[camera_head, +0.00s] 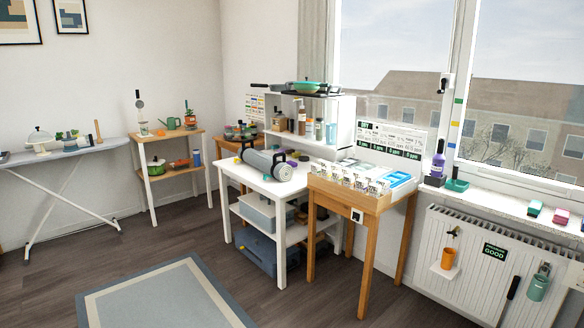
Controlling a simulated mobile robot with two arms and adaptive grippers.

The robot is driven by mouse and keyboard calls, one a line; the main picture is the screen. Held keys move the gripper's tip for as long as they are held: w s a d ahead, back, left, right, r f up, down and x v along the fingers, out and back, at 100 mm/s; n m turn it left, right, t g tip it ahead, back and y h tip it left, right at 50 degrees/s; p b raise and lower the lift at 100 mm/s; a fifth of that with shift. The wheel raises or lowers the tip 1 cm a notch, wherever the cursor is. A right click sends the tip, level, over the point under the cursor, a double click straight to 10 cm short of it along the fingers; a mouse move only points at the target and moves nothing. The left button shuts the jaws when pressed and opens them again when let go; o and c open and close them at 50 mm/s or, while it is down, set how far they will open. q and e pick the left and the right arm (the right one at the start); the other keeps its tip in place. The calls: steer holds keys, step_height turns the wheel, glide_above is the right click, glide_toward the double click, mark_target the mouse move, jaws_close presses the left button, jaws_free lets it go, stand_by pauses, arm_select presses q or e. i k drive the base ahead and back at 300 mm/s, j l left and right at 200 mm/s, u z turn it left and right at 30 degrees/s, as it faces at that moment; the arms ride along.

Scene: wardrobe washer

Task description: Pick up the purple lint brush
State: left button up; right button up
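No item can be identified for certain as the purple lint brush at this size. A small pink-purple block (561,216) lies on the windowsill at the far right and may be a brush. A dark purple bottle-like item (438,161) stands upright on the sill further left. A small purple round thing (303,157) sits at the back of the white table (262,185). Neither of my grippers shows in the head view.
A green-and-pink block (535,208) lies on the windowsill (493,200). A white radiator (470,262) stands below. A wooden display stand (372,205) is in front of the window. A blue-grey rug (165,295) covers open floor at the front left.

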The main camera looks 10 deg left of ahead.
mark_target(294, 165)
steer(key=i+j+u, duration=0.6)
steer(key=i, duration=0.15)
steer(key=i+j+u, duration=0.35)
steer(key=i, duration=0.45)
steer(key=i+u, duration=0.3)
steer(key=i, duration=0.55)
steer(key=i+z, duration=0.4)
steer(key=i+j+z, duration=0.65)
steer(key=i+z, duration=0.15)
steer(key=i, duration=0.1)
